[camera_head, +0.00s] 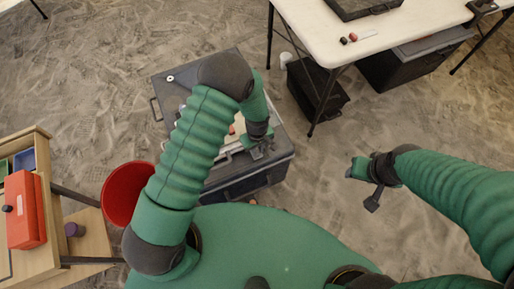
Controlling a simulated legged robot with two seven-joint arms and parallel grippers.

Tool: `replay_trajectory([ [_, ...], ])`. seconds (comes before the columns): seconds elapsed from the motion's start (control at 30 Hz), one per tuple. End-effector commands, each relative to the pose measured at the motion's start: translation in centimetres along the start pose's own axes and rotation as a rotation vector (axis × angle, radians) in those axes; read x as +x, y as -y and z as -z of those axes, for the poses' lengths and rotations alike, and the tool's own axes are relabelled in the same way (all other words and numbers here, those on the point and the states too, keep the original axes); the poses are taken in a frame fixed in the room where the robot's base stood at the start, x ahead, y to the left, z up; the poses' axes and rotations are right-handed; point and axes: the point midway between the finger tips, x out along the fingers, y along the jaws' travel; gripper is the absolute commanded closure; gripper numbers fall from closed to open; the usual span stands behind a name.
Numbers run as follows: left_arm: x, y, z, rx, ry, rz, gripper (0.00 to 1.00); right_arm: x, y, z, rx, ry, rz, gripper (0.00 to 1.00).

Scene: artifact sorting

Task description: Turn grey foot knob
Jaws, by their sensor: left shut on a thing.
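A dark grey case (232,186) stands on the sandy floor in front of me. A light-coloured item with a reddish part (235,127) shows on its top, mostly hidden behind my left arm. My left gripper (262,152) is over the case's right part, pointing down, shut on a small grey thing that seems to be the grey foot knob; the knob is too small and covered to make out clearly. My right gripper (362,187) hangs empty over the sand, right of the case and apart from it. Its jaw opening is not clear.
A red bucket (122,193) and a wooden shelf (88,243) with a red box (25,210) stand at left. A white table (330,38) is at upper right, with black crates (318,88) under it. Sand right of the case is clear.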

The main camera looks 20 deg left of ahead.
Motion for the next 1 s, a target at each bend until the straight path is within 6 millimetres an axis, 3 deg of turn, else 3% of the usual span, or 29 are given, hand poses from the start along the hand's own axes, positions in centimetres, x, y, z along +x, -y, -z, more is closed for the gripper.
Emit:
replay_trajectory([
  [0.53, -0.1, -0.1, 0.0, 0.069, -0.001, -0.002, 1.00, -0.4, 0.0, 0.1, 0.000, 0.000, 0.000, 0.55],
  [1.0, -0.2, -0.1, 0.1, 0.447, -0.002, -0.003, 1.00, -2.1, 0.0, 0.5, 0.000, 0.000, 0.000, 0.55],
])
